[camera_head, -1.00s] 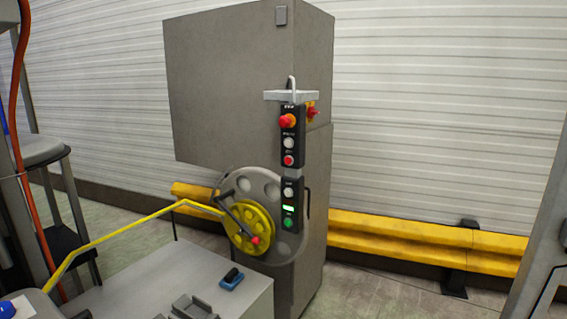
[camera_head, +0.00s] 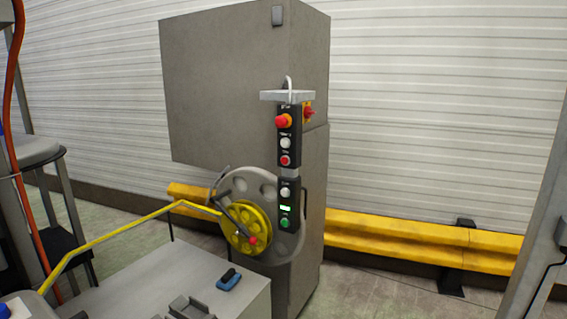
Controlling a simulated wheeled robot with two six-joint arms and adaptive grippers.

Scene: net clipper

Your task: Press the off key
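A black control panel (camera_head: 289,176) hangs upright on the front edge of a tall grey cabinet. The labels are too small to read, so I cannot tell which key is marked off. Neither of my grippers is in view.
The tall grey cabinet (camera_head: 220,90) stands before a white ribbed wall. A yellow wheel with a crank (camera_head: 247,228) sits left of the panel. A grey bench (camera_head: 165,275) with a blue-based item (camera_head: 229,279) is in front. A yellow guard rail (camera_head: 420,243) runs behind. Floor to the right is clear.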

